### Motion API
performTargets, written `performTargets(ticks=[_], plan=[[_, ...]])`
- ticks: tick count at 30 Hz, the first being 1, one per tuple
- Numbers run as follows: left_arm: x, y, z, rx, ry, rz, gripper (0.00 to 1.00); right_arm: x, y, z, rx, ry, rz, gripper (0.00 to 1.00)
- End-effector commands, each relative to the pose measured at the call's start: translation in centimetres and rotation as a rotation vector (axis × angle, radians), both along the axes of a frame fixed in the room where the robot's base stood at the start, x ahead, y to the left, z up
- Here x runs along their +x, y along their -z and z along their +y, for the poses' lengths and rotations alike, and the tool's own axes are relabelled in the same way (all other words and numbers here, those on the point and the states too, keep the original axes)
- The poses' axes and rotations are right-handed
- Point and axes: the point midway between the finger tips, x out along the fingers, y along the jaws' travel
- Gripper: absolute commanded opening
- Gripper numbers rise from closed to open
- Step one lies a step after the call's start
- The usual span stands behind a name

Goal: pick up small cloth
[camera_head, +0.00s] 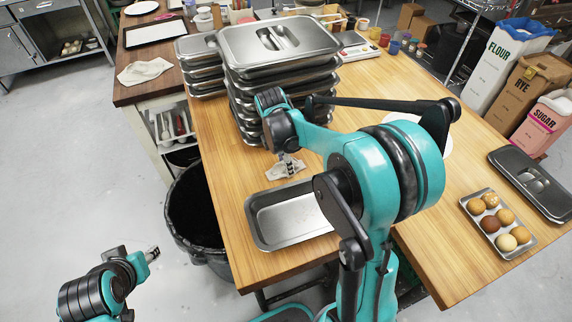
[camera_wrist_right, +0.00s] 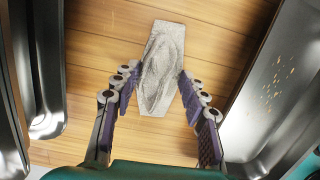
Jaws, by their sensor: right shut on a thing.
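The small grey cloth (camera_head: 285,169) lies on the wooden table between the stacked lidded pans and the empty metal tray. In the right wrist view the cloth (camera_wrist_right: 162,60) is bunched between the two purple-padded fingers. My right gripper (camera_wrist_right: 158,95) is shut on it, close over the tabletop. In the head view this gripper (camera_head: 288,157) is small and partly merges with the cloth. My left gripper (camera_head: 152,254) is at the lower left, over the floor and away from the table; its finger opening is not clear.
Stacked lidded pans (camera_head: 280,40) stand just behind the cloth. A tray of buns (camera_head: 511,226) and a dark lid (camera_head: 535,183) lie at right. Another cloth (camera_head: 145,71) lies on the dark side counter. A black bin (camera_head: 185,215) stands below.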

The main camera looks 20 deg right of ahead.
Motion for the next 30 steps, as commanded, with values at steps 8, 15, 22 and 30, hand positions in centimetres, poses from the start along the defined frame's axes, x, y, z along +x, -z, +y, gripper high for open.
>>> performTargets(ticks=[8, 15, 22, 30], plan=[[0.0, -1.0, 0.0, 0.0, 0.0, 0.0, 0.4, 0.0, -2.1, 0.0, 0.0, 0.0, 0.0, 0.14], [0.0, -2.9, 0.0, 0.0, 0.0, 0.0, 0.4, -2.2, -6.0, -1.9, 0.0, 0.004, 0.0, 0.14], [0.0, -4.4, 0.0, 0.0, 0.0, 0.0, 0.4, -6.0, -9.0, -5.3, 0.0, 0.005, 0.0, 0.14], [0.0, -5.2, 0.0, 0.0, 0.0, 0.0, 0.4, -8.4, -10.8, -7.5, 0.0, 0.001, 0.0, 0.14]])
